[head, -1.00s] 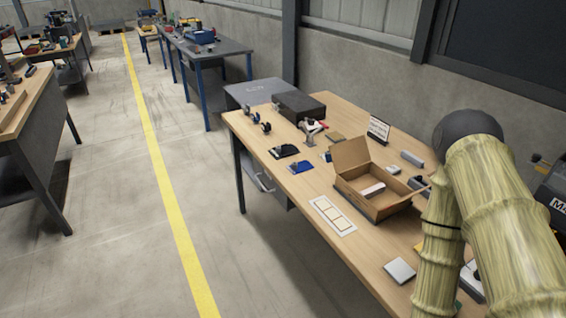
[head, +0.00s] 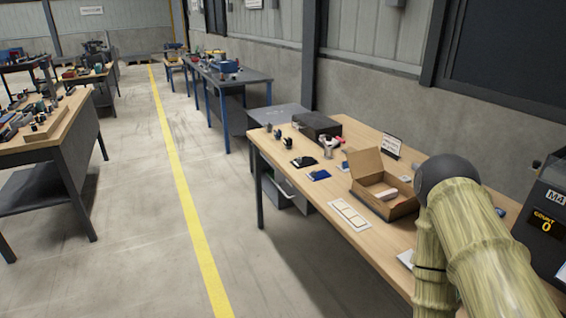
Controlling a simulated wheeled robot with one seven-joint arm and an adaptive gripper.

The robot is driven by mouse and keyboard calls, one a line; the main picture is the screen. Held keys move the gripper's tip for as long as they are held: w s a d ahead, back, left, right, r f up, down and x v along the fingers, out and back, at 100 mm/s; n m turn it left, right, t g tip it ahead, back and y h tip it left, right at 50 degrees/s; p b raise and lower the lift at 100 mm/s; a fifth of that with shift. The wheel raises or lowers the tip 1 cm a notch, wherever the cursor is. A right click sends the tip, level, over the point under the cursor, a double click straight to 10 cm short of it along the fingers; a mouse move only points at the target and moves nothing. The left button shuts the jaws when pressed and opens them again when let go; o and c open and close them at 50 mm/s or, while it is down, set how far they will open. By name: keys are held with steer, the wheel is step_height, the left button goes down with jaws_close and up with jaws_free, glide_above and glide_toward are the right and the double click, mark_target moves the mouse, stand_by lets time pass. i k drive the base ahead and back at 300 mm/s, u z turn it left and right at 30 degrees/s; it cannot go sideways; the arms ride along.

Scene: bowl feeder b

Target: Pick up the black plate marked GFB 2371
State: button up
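A small black plate-like piece (head: 303,161) lies on the wooden workbench (head: 277,150), near its left edge. Something small stands on or right by it. Its marking is too small to read, so I cannot tell whether it is GFB 2371. A blue piece (head: 319,174) lies just in front of it. My arm (head: 480,240) fills the lower right of the view and hides part of the bench. My gripper is not in view.
An open cardboard box (head: 368,190) holding a pale item stands mid-bench, with a white framed card (head: 348,215) left of it. A dark box (head: 316,126) and a small sign (head: 391,144) stand farther back. A machine with a display (head: 545,220) is at right. The floor left of the bench is clear.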

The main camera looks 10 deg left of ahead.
mark_target(300, 162)
steer(key=u, duration=0.8)
steer(key=i, duration=0.8)
steer(key=u, duration=0.6)
steer(key=i, duration=0.95)
steer(key=z, duration=0.3)
